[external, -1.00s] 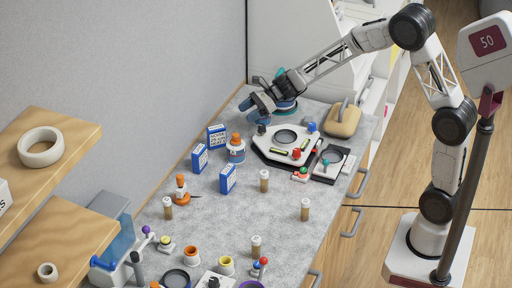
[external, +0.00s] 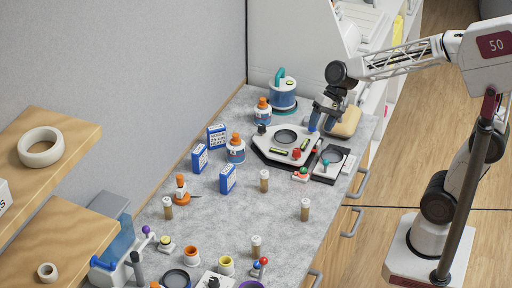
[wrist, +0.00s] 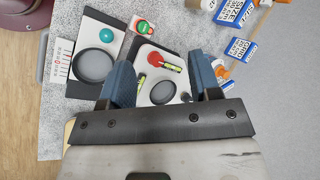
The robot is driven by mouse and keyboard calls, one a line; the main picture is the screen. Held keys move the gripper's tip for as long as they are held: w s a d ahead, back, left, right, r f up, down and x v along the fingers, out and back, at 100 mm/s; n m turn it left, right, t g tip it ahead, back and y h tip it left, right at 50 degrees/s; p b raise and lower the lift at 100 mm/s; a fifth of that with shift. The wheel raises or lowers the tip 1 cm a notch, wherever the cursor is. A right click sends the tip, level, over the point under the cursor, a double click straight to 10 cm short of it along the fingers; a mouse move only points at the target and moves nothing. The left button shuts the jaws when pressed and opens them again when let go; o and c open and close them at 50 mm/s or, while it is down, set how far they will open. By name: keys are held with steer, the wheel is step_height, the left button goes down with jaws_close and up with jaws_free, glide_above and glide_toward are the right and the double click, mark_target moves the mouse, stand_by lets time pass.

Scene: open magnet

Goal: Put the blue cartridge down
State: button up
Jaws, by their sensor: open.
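My gripper (external: 318,122) is open above the right end of the white instrument plate (external: 268,135). In the wrist view its two blue fingers (wrist: 162,72) stand apart with nothing held between them. I cannot single out a blue cartridge for certain. A bottle with an orange cap and bluish body (external: 263,112) stands upright at the back left of the plate, apart from my gripper. A similar bottle (external: 236,149) stands nearer the front.
Several blue-and-white boxes (external: 228,179) stand left of the plate. A teal-handled round pot (external: 283,92) is behind it. Small vials stand in front.

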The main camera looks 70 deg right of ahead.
steer(key=s+d+n+h, duration=0.2)
steer(key=s+n+h, duration=0.1)
steer(key=s, duration=0.6)
steer(key=s+d+n+h, duration=0.2)
steer(key=s+n, duration=0.4)
steer(key=s, duration=0.3)
steer(key=shift+s+d+h, duration=0.15)
steer(key=shift+s+h, duration=0.15)
steer(key=shift+h, duration=0.1)
steer(key=shift+o, duration=0.4)
stand_by(0.3)
steer(key=w+a+f+m+y, duration=0.2)
steer(key=w+a+m+y, duration=0.2)
steer(key=w, duration=1.1)
steer(key=w+a+f+m+g+y, duration=0.1)
steer(key=w+a+m+y, duration=0.4)
steer(key=w, duration=1)
steer(key=w+a+f+m+g+y, duration=0.1)
steer(key=w+a+f+m+y, duration=0.3)
steer(key=w+a+m, duration=0.5)
steer(key=w, duration=0.6)
steer(key=shift+a+y, duration=0.15)
steer(key=shift+y, duration=0.25)
steer(key=shift+w, duration=0.1)
